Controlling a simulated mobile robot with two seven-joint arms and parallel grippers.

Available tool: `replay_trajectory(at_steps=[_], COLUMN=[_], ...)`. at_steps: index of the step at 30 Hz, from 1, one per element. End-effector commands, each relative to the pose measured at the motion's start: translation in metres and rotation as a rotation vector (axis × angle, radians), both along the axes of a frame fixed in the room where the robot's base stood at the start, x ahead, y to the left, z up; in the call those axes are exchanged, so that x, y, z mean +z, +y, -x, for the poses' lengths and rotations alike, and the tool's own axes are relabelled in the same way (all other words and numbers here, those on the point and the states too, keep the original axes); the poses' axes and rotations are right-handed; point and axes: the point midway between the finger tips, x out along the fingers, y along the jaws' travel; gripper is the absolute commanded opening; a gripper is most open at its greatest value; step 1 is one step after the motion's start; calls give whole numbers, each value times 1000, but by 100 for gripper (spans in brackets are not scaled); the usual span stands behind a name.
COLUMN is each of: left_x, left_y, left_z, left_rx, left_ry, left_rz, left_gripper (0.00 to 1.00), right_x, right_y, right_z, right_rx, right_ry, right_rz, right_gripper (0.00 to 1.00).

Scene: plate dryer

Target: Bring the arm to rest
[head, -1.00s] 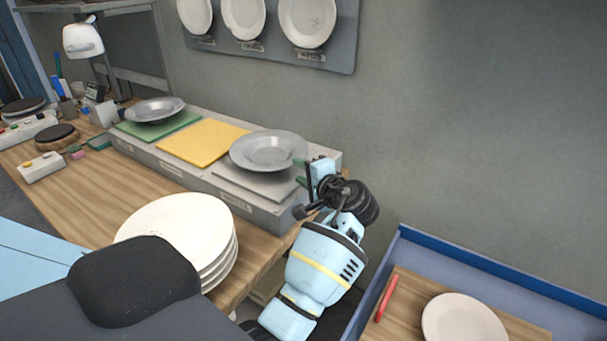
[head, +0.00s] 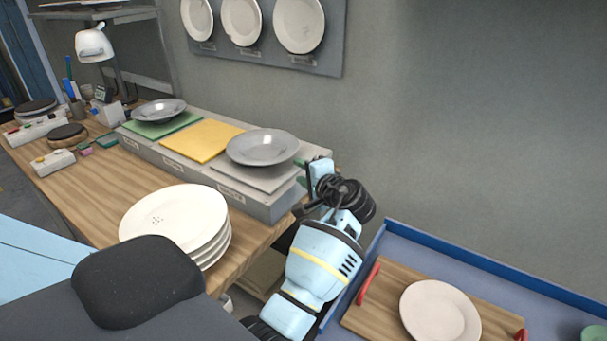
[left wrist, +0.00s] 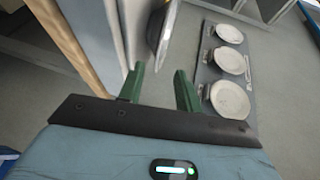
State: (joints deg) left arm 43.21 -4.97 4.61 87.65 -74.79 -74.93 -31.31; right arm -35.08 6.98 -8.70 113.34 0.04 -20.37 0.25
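My left gripper (head: 305,172) is at the right end of the grey raised rack (head: 268,203), just right of a grey metal plate (head: 262,146). In the left wrist view its two green fingers (left wrist: 160,86) are spread with nothing between them. The metal plate also shows edge-on beyond the fingers in the left wrist view (left wrist: 164,30). It lies on a light square pad on the rack, apart from the gripper. The left forearm rises from the bottom of the head view. My right gripper is in neither view.
A stack of white plates (head: 172,218) stands at the front of the wooden table (head: 105,196). A yellow pad (head: 202,140) and another metal plate (head: 158,110) are on the rack. At right, a blue-edged tray (head: 480,265) holds a wooden board with a white plate (head: 440,312).

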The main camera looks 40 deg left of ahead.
Motion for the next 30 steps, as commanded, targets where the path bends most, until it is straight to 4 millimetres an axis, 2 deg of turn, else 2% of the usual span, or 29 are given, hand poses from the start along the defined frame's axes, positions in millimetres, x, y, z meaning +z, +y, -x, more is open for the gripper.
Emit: replay_trajectory(at_steps=[20,23,26,30], left_x=[-3,-19,-53,-112], left_y=[1,0,-2,-12], left_z=[1,11,31,76], left_rx=[0,-5,-16,-36], left_ry=[2,1,-1,-4], left_rz=[5,35,106,256], left_gripper=[34,34,34,34], right_x=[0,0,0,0], right_y=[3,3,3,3], right_z=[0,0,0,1], right_rx=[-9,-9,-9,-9], right_ry=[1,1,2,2], right_rz=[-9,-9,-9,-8], right_gripper=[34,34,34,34])
